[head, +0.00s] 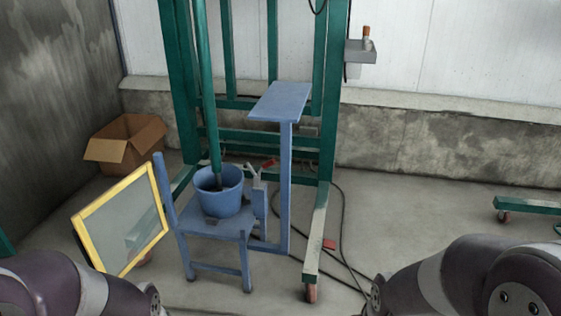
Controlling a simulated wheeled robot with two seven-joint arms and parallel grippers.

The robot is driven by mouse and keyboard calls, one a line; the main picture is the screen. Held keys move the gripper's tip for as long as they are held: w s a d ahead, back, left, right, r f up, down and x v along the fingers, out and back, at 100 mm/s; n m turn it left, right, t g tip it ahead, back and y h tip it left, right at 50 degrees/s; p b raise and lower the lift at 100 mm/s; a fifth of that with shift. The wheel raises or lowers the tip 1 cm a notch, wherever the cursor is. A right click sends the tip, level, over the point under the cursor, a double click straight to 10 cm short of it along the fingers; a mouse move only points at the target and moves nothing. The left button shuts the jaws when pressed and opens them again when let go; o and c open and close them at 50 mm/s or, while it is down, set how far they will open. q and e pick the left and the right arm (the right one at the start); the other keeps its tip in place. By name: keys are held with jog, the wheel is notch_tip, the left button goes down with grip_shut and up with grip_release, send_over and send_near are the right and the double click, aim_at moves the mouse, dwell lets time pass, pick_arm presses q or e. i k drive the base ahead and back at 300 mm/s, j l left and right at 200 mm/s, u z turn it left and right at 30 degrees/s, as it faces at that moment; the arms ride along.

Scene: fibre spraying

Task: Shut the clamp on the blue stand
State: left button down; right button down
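The blue stand (285,190) stands right of centre, with a flat tilted plate (281,101) on top of a tall post. A small clamp (254,172) with pale metal parts shows at the left of the post, beside the blue bucket (219,191). A red piece (268,163) lies close to it and may be its handle. The clamp is too small to tell whether it is open or shut. Parts of my two arms show at the bottom corners. Neither gripper is in view.
The bucket sits on a low blue seat-like base (216,227). A yellow-framed panel (124,218) leans at its left. A green wheeled frame (328,100) rises behind. A cardboard box (125,142) stands back left. Black cables lie right of the stand. Floor at right is mostly clear.

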aim_at(272, 161)
jog(key=i+l+u, duration=0.1)
jog(key=i+l, duration=0.15)
jog(key=l, duration=0.15)
jog(key=i+l+u, duration=0.1)
jog(key=i+l, duration=0.15)
jog(key=l, duration=0.2)
jog(key=i+l+u, duration=0.1)
jog(key=l, duration=0.3)
jog(key=i+l+u, duration=0.1)
jog(key=i+l, duration=0.2)
jog(key=l, duration=0.2)
jog(key=i+l+u, duration=0.15)
jog(key=l, duration=0.3)
jog(key=i+l+u, duration=0.1)
jog(key=l, duration=0.4)
jog(key=i+l+u, duration=0.1)
jog(key=i+l, duration=0.15)
jog(key=l, duration=0.25)
jog(key=i+l+u, duration=0.1)
jog(key=l, duration=0.45)
